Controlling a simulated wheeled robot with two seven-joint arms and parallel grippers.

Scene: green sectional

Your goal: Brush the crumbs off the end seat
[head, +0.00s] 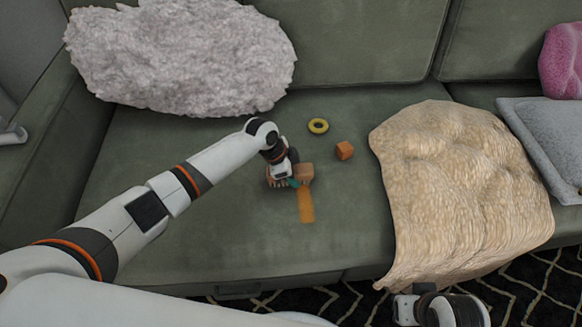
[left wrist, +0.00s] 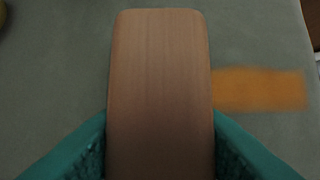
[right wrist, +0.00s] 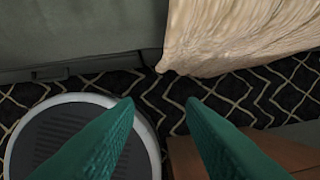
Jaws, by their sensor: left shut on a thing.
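The end seat (head: 150,220) is the green cushion at the left of the sofa. A flat orange patch of crumbs (head: 306,205) lies on it; single crumbs cannot be made out. My left gripper (head: 292,181) is over the seat, just behind and left of the patch. It is shut on a brown wooden brush (head: 305,172). In the left wrist view the brush (left wrist: 160,80) stands between both fingers, with the orange patch (left wrist: 260,88) to its right. The brush's bristles are mostly hidden. My right gripper (right wrist: 158,115) is open and empty, above the rug before the sofa.
A yellow ring (head: 318,126) and an orange cube (head: 345,150) lie on the seat behind the brush. A beige blanket (head: 460,190) covers the right side and hangs over the front edge. A fluffy grey cushion (head: 180,55) is at the back left. The front left seat is clear.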

